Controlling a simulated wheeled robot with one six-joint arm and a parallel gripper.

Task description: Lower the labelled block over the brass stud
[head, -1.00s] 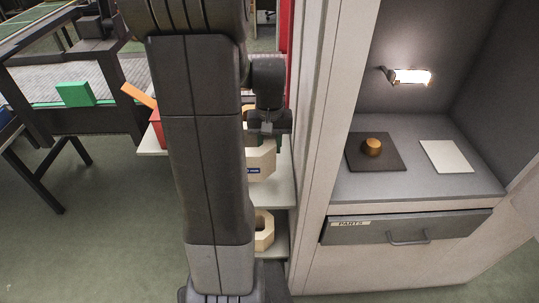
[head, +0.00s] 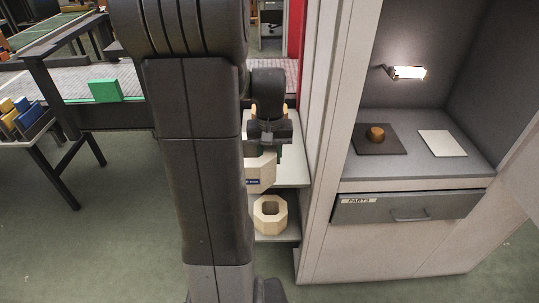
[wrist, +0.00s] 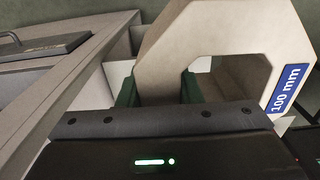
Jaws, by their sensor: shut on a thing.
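The labelled block (head: 260,168) is beige with a wide opening through it. Its blue label reads "100 mm" in the wrist view, where the block (wrist: 190,40) fills the upper right. My gripper (wrist: 160,90) is shut on one wall of it, with green pads on both sides. In the head view my gripper (head: 268,138) holds the block in front of the shelves, left of the cabinet, partly hidden by my arm. The brass stud (head: 376,134) stands on a dark square plate (head: 372,148) in the lit alcove, well right of the block.
A second beige octagonal block (head: 270,215) lies on the lower shelf. A white card (head: 441,143) lies right of the plate. The cabinet's side wall (head: 333,110) stands between my gripper and the alcove. A drawer (head: 408,207) marked "PARTS" is below, and the green floor is clear.

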